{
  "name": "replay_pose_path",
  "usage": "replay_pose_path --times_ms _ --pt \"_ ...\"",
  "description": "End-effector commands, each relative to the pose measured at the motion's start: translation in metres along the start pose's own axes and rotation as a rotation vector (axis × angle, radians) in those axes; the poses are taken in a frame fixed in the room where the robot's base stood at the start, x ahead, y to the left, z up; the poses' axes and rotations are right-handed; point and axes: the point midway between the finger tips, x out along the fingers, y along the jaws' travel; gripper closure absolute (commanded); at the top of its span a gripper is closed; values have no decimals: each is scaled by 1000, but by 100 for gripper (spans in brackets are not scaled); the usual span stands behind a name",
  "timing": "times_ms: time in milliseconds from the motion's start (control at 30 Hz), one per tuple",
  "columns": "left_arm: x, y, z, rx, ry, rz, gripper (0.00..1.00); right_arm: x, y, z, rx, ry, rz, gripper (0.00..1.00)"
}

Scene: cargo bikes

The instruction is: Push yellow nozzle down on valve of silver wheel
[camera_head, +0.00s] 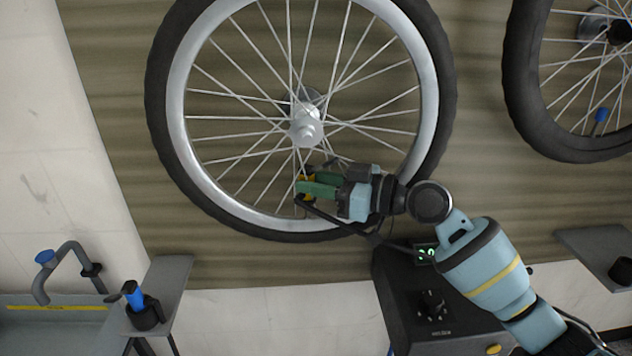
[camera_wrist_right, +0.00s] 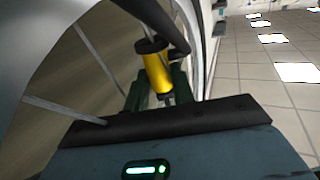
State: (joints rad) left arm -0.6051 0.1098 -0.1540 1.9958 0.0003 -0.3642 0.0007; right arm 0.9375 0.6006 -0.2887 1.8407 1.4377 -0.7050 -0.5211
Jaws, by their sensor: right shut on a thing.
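The silver wheel (camera_head: 178,118) with its black tyre hangs upright in front of a striped wooden panel in the head view. Its rim and spokes also show at the left of the right wrist view (camera_wrist_right: 42,40). My right gripper (camera_head: 305,188) is inside the wheel's lower part, below the hub, among the spokes. It is shut on the yellow nozzle (camera_wrist_right: 155,72), which has black ends and a black hose. In the head view only a little yellow shows between the green fingers. The valve cannot be made out; the gripper and nozzle may hide it. My left gripper is not in view.
A black pump box (camera_head: 400,300) with a lit green display stands below the wheel. A second wheel (camera_head: 525,90) hangs at the upper right. A grey shelf (camera_head: 172,278) with a blue-handled tool in a black cup is at the lower left.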

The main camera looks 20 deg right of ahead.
Motion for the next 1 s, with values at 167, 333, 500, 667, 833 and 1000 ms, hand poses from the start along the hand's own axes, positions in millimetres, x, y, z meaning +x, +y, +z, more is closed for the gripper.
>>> replay_pose_path --times_ms 167,333,500,667,833,1000 --pt "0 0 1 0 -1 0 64 0 0 1 -1 1 0 96" --pt "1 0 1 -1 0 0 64 0 0 2 -1 1 0 96" --pt "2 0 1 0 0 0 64 0 0 4 -1 1 0 96" --pt "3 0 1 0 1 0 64 0 0 5 -1 1 0 96" --pt "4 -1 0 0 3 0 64 0 0 5 -1 1 0 96" --pt "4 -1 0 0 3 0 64 0 0 5 -1 2 0 96"
